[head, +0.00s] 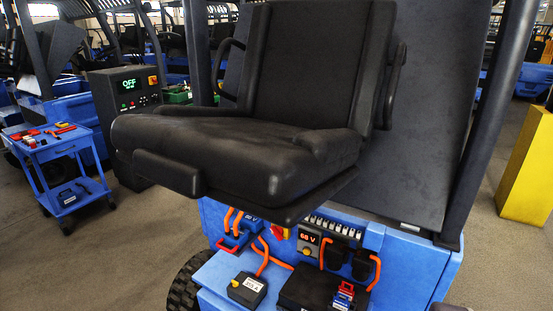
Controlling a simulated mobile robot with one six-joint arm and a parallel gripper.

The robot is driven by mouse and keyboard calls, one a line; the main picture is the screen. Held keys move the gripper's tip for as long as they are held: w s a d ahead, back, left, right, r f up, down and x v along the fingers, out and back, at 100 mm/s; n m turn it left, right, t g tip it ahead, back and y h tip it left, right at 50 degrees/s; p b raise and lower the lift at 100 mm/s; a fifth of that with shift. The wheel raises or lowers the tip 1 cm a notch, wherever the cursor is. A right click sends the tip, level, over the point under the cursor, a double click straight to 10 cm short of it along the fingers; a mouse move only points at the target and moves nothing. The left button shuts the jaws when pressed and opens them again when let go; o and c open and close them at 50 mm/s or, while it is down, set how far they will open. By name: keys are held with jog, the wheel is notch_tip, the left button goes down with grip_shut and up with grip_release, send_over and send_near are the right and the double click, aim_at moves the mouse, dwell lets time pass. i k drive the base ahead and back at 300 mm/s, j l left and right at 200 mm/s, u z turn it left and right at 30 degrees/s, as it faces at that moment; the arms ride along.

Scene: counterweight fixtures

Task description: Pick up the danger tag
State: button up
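I cannot make out the danger tag for sure. Several small red and white items (30,138) lie on the top tray of a blue trolley (66,150) at the left of the head view. They are too small to tell which, if any, is the tag. A red and blue item (343,296) sits on a black box (305,287) in the open bay under the seat. My gripper is not in view.
A black forklift seat (240,160) is tilted up over the blue truck body (415,265), with orange cables and a 68 V display (308,238) below. A control cabinet (125,100) reads OFF. A yellow post (530,165) stands right. Grey floor lies between trolley and truck.

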aim_at(344, 290)
jog(key=l+u, duration=0.15)
jog(key=l, duration=0.25)
jog(key=k+l+u, duration=0.2)
jog(key=l, duration=0.15)
jog(key=l+u, duration=0.15)
jog(key=l, duration=0.25)
jog(key=k+l+u, duration=0.15)
jog(key=l, duration=0.2)
jog(key=k+l+u, duration=0.15)
jog(key=l, duration=0.2)
jog(key=k+l+u, duration=0.2)
jog(key=l, duration=0.15)
jog(key=i+l+u, duration=0.15)
jog(key=l, duration=0.25)
jog(key=l+u, duration=0.2)
jog(key=l, duration=0.2)
jog(key=i+l+u, duration=0.15)
jog(key=l, duration=0.3)
jog(key=i, duration=0.45)
